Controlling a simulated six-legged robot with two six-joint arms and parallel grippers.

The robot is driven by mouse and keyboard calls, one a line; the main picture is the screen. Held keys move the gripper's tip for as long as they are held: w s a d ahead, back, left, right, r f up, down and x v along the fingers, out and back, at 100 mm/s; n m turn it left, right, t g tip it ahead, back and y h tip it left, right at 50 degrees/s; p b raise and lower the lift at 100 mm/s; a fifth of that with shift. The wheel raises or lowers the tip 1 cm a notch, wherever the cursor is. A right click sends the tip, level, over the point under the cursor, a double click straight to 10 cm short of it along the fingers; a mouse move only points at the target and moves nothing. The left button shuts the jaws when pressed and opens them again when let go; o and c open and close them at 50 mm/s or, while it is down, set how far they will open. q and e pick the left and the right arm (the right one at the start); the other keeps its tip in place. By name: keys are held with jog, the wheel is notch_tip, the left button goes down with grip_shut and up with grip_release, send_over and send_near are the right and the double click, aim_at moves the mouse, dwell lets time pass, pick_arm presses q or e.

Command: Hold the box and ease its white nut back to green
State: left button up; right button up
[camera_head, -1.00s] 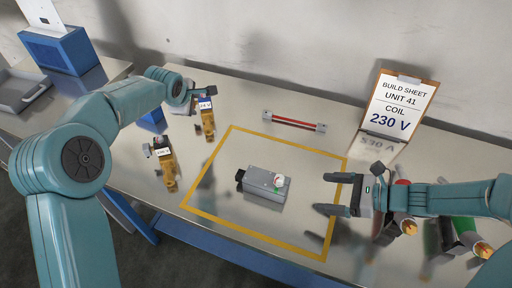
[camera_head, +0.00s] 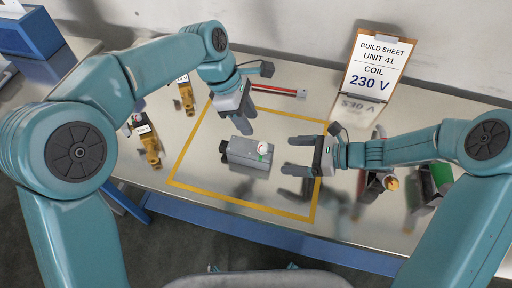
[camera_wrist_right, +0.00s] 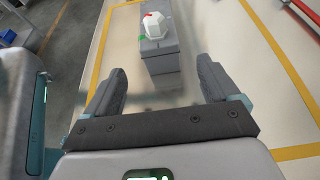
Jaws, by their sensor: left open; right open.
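The grey box (camera_head: 243,154) lies inside the yellow outline on the table. Its white nut (camera_head: 263,148) sits on top near the right end, with small red and green marks beside it. In the right wrist view the box (camera_wrist_right: 160,60) is straight ahead, with the white nut (camera_wrist_right: 154,25) and a red and a green mark by it. My left gripper (camera_head: 240,126) is open, pointing down just above and behind the box. My right gripper (camera_head: 285,156) is open, to the right of the box, its fingers pointing at it and apart from it.
A build sheet (camera_head: 376,70) reading COIL 230 V stands at the back. A red-barred grey part (camera_head: 278,90) lies behind the outline. Brass valves with labels (camera_head: 150,148) stand at left. Red and green cylindrical items (camera_head: 436,180) are at right, under my right arm.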

aim_at(258, 155)
jog(key=x, duration=1.1)
jog(key=shift+a, duration=0.1)
jog(key=c, duration=1.2)
